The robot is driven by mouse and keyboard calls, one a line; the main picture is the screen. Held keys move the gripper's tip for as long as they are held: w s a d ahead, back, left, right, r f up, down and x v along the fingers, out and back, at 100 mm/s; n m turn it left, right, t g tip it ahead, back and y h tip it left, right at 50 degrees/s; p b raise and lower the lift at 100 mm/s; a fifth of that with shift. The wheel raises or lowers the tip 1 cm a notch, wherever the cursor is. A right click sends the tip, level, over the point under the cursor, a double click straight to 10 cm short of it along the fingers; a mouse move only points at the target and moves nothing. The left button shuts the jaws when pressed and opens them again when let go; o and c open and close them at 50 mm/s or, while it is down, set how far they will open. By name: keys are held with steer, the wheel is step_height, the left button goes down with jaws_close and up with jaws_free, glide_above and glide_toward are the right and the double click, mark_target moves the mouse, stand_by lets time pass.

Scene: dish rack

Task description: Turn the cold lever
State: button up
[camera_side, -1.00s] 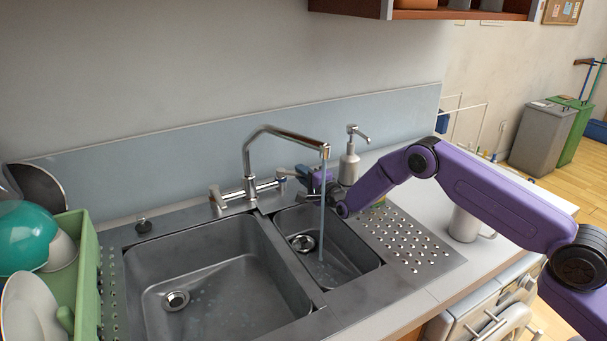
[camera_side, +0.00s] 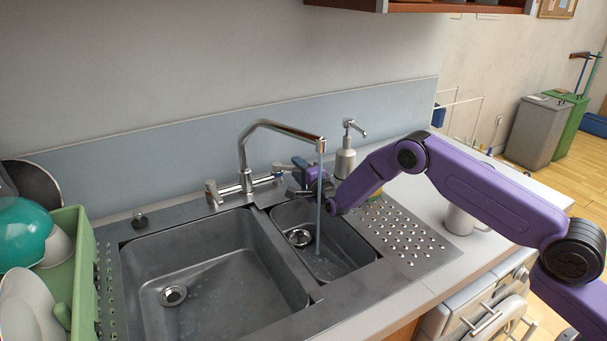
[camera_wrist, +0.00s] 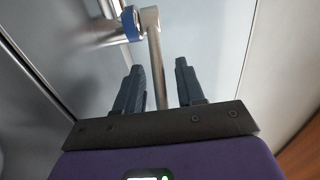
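The chrome faucet (camera_side: 242,160) stands behind the sink, and water runs from its spout into the small right basin. Its right valve carries a blue ring (camera_wrist: 131,23) in the wrist view. The cold lever (camera_wrist: 153,45), a plain metal bar, extends from this valve and passes between my fingers. My gripper (camera_wrist: 158,68) is open, with one dark finger on each side of the lever and gaps visible. In the side view my gripper (camera_side: 291,169) is at the faucet's right end, where it partly hides the lever. The left lever (camera_side: 212,192) is clear of it.
A soap dispenser (camera_side: 345,150) stands right of my gripper. A mug (camera_side: 460,219) is on the right counter. A green dish rack (camera_side: 82,265) with dishes is at the left. The wall panel (camera_side: 180,150) lies close behind the faucet.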

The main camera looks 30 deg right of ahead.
steer(key=s, duration=1.7)
steer(key=shift+s, duration=0.25)
steer(key=s+a+r+n+g+y, duration=0.3)
steer(key=s+a+n+g+y, duration=0.3)
steer(key=a+n, duration=0.3)
steer(key=s+a+r+n+g, duration=0.1)
steer(key=s+r+n+g, duration=0.2)
steer(key=s+n+g, duration=0.75)
steer(key=s+d+r+n+h, duration=0.2)
steer(key=s+d+n, duration=0.3)
steer(key=s, duration=0.8)
steer(key=s+d+r+n+g+h, duration=0.1)
steer(key=s+d+r+n+h, duration=0.1)
steer(key=s+d+n, duration=0.4)
steer(key=s+d+h, duration=0.1)
steer(key=s+d, duration=0.4)
steer(key=s, duration=0.2)
steer(key=shift+s+d+h, duration=0.2)
steer(key=shift+d+h, duration=0.05)
steer(key=shift+h, duration=0.05)
